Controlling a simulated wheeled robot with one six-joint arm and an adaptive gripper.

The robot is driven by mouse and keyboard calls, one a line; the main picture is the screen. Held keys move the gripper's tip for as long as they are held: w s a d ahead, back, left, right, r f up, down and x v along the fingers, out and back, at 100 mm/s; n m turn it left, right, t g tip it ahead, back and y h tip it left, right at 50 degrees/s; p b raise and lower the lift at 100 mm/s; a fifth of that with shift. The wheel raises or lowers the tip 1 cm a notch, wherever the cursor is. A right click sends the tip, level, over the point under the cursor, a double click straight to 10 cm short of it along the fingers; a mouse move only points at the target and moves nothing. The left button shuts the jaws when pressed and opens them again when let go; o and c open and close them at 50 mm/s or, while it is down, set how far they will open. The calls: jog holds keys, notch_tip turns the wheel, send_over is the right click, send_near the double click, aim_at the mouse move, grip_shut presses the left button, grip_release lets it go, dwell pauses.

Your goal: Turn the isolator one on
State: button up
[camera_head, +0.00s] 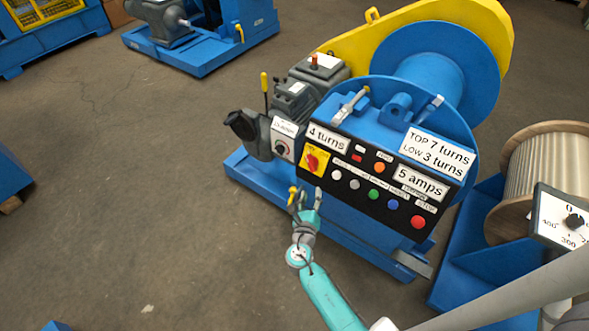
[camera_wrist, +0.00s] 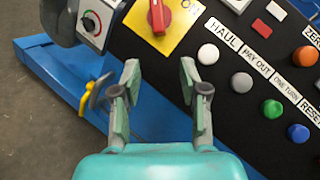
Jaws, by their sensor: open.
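The isolator is a red rotary knob (camera_head: 312,161) on a yellow plate, at the left end of the black control panel (camera_head: 345,207). In the wrist view the red knob (camera_wrist: 158,14) is at the top, partly cut off by the frame edge, its handle pointing roughly up and down in the picture. My gripper (camera_head: 308,196) is open and empty, just in front of the panel and below the knob in the head view. In the wrist view my gripper's fingertips (camera_wrist: 160,76) are spread apart, with the knob beyond them. No contact shows.
White, blue, green, orange and red buttons (camera_head: 417,222) sit right of the isolator. A small dial box (camera_head: 282,140) stands to its left. A yellow lever (camera_wrist: 92,95) is close left of my gripper.

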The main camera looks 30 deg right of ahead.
aim_at(310, 166)
jog(key=shift+n+h, duration=0.4)
jog(key=shift+n, duration=0.3)
jog(key=w+d, duration=0.2)
jog(key=w, duration=0.1)
jog(key=w+d+r, duration=0.1)
jog(key=w+d, duration=0.1)
jog(key=w, duration=0.1)
jog(key=w+d+r, duration=0.1)
jog(key=w+d, duration=0.2)
jog(key=w, duration=0.1)
grip_shut()
